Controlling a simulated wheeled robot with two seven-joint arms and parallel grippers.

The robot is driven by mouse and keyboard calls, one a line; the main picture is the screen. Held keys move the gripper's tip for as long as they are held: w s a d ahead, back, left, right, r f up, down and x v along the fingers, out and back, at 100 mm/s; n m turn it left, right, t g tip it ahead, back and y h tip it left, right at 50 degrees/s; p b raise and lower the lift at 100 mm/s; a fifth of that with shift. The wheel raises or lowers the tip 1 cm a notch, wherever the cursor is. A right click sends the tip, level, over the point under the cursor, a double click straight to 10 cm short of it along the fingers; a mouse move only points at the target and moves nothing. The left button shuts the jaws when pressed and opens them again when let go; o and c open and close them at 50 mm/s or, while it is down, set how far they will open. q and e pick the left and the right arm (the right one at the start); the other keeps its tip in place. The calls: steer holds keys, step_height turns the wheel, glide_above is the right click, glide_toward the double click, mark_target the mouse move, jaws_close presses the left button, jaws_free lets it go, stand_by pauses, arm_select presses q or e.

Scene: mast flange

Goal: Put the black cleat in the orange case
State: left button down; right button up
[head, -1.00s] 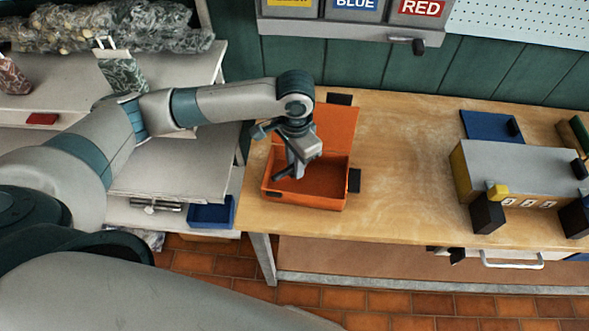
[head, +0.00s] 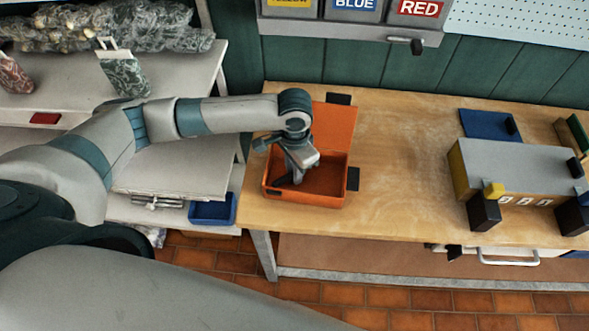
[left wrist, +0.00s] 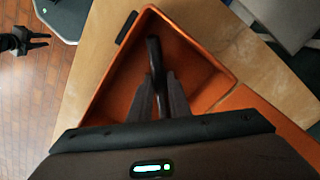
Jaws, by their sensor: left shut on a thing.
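The orange case (head: 330,197) stands open on the left end of the wooden bench, its lid (head: 338,125) tipped back. My left gripper (head: 293,181) points down into the case. In the left wrist view, the left gripper (left wrist: 160,92) is shut on the black cleat (left wrist: 154,52), a slim dark piece sticking out beyond the fingertips. It lies within the outline of the case's walls (left wrist: 205,45). I cannot tell whether it touches the case floor. In the head view the cleat is hard to separate from the dark fingers. My right gripper (left wrist: 36,41) shows over the floor, its fingers apart and empty.
Dark blocks stand beside the case (head: 353,179) and behind it (head: 339,98). A grey-topped box (head: 515,165) and a blue mat (head: 485,124) are at the right. The bench middle (head: 405,170) is clear. Shelves (head: 185,175) stand to the left.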

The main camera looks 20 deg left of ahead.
steer(key=shift+a, duration=0.15)
arm_select(q)
steer(key=c, duration=1.7)
jaws_free()
arm_select(e)
steer(key=shift+a, duration=0.15)
arm_select(q)
steer(key=shift+o, duration=0.2)
